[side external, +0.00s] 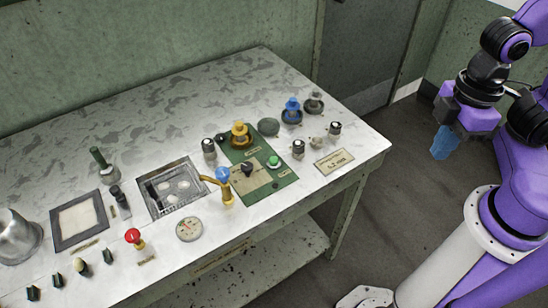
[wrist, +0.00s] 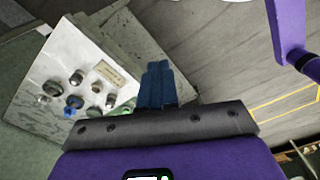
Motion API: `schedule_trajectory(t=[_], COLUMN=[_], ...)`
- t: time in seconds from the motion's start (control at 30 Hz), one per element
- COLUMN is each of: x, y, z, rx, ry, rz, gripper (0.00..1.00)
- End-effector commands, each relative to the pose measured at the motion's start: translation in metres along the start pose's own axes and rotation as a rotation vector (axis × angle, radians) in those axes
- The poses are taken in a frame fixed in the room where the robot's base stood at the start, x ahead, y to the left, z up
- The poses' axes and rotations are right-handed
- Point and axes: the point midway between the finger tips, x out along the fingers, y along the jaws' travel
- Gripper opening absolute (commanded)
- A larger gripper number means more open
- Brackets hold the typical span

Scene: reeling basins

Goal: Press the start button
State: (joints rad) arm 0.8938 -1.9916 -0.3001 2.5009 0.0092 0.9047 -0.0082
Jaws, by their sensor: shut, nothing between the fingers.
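A green push button (side external: 273,162) stands on a green panel (side external: 284,182) near the right part of the bench. Its label is too small to read, so I cannot tell for certain that it is the start button. A red mushroom button (side external: 133,237) stands at the front left of the bench. My gripper (side external: 440,153) has blue fingers, shut and empty, in the air right of the bench, well apart from both buttons.
The bench (side external: 235,85) also holds a brass fitting (side external: 240,136), a blue-topped tap (side external: 223,178), a square basin (side external: 170,188), a dial (side external: 189,229), black-capped knobs (side external: 298,148) and a blue bottle-like piece (side external: 292,110). The floor (side external: 390,165) between bench and arm is clear.

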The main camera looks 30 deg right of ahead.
Motion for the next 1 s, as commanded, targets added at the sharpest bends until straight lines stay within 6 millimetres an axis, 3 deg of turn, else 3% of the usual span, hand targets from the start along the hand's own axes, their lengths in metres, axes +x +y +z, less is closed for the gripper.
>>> schedule_trajectory(t=[0.17,0.33,0.47,0.7,0.83,1.0], x=[0.006,0.017,0.025,0.043,0.056,0.072], y=[-0.007,-0.010,-0.001,0.047,0.084,0.132], z=[-0.032,-0.097,-0.150,-0.232,-0.261,-0.277], rx=[-0.025,-0.054,-0.052,-0.006,0.028,0.067], ry=[0.070,0.230,0.366,0.556,0.599,0.581], rz=[-0.059,-0.124,-0.118,0.040,0.191,0.400], gripper=[0.00,0.00,0.00,0.00,0.00,0.00])
